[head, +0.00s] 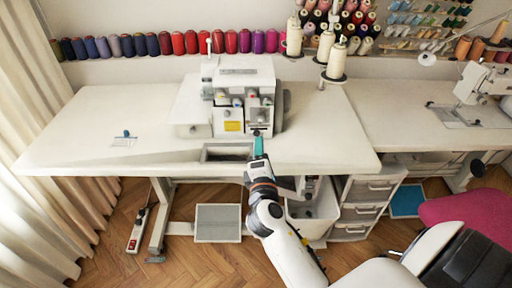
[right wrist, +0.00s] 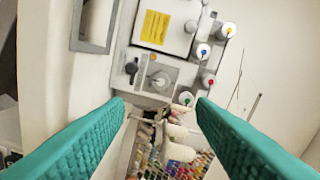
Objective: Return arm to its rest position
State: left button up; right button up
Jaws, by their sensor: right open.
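My right gripper (head: 258,143) has teal fingers and is at the front edge of the white table, just in front of the serger sewing machine (head: 238,95). In the right wrist view, its two teal fingers (right wrist: 160,135) are spread wide with nothing between them. The serger's front, with a yellow label (right wrist: 155,27) and several coloured knobs, fills the middle of that view beyond the fingers. My right arm (head: 268,212) reaches up from the bottom of the head view. My left gripper does not show.
The white table (head: 75,130) has a rectangular cutout (head: 227,153) near the gripper. Thread cones (head: 337,62) stand behind right. A drawer unit (head: 366,205) and grey bin (head: 315,212) are below. A second sewing machine (head: 480,85) and pink chair (head: 470,215) are right. Left tabletop is mostly clear.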

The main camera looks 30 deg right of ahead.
jog(key=s+a+f+m+g+y+p, duration=0.1)
jog(key=s+a+f+g+y, duration=0.1)
jog(key=f, duration=0.9)
jog(key=s+a+f+m+g+y, duration=0.1)
jog(key=s+a+f+g+y, duration=0.15)
jog(key=f, duration=0.75)
jog(key=s+a+f+m+g+y+p, duration=0.1)
jog(key=s+a+f+g+y, duration=0.15)
jog(key=f, duration=0.85)
jog(key=s+a+f+m+g+y+p, duration=0.1)
jog(key=s+a+f+m+g+y, duration=0.15)
jog(key=s+f, duration=1.1)
jog(key=s+d+f+m+g, duration=0.1)
jog(key=s+f+m+g, duration=0.1)
jog(key=s, duration=0.8)
jog(key=s+d+f+m+g+p, duration=0.1)
jog(key=s+f+m, duration=0.3)
jog(key=s, duration=0.7)
jog(key=shift+s+d+f+m+g, duration=0.2)
jog(key=shift+s+m+g, duration=0.15)
jog(key=shift+g, duration=0.5)
